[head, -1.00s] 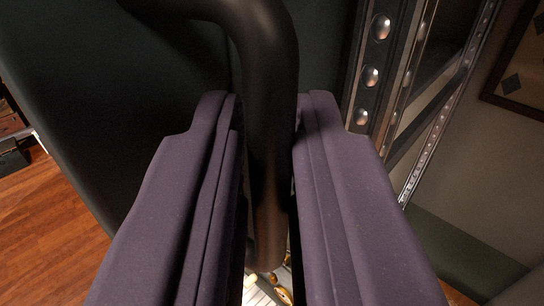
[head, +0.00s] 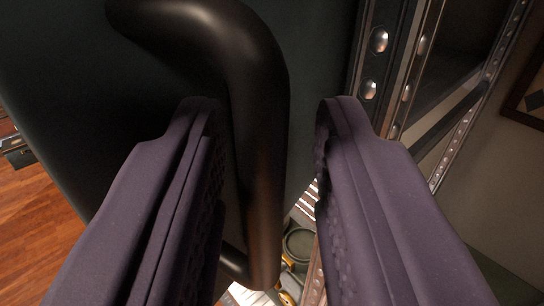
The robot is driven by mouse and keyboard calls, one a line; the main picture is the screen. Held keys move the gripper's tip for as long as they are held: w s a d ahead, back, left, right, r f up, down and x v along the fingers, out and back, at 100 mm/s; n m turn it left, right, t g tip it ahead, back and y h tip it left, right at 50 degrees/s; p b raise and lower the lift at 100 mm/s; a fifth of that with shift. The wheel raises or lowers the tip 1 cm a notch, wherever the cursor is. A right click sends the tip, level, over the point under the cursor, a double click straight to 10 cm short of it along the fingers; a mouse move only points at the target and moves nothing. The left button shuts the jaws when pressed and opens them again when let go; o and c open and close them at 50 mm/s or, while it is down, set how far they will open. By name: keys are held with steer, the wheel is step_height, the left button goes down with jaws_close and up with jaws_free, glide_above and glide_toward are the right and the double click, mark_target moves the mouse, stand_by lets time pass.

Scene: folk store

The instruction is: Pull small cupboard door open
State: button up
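The small cupboard door (head: 60,70) is a dark green panel at the upper left in the head view, standing ajar from its frame. Its dark, bent bar handle (head: 262,150) runs down the middle of the view. My gripper (head: 268,120) has one purple finger on each side of the handle. The fingers are spread apart, with a clear gap between the handle and the right finger. The left finger is close to the handle; I cannot tell whether it touches.
A riveted metal frame (head: 378,60) stands at the right, with a dark opening beyond it. Small items, one of them a green round thing (head: 299,243), show below between the fingers. Wooden floor (head: 40,215) lies at the left.

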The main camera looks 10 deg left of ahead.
steer(key=s+d+b, duration=0.1)
steer(key=s+b, duration=0.1)
steer(key=s, duration=0.5)
steer(key=shift+s+d, duration=0.3)
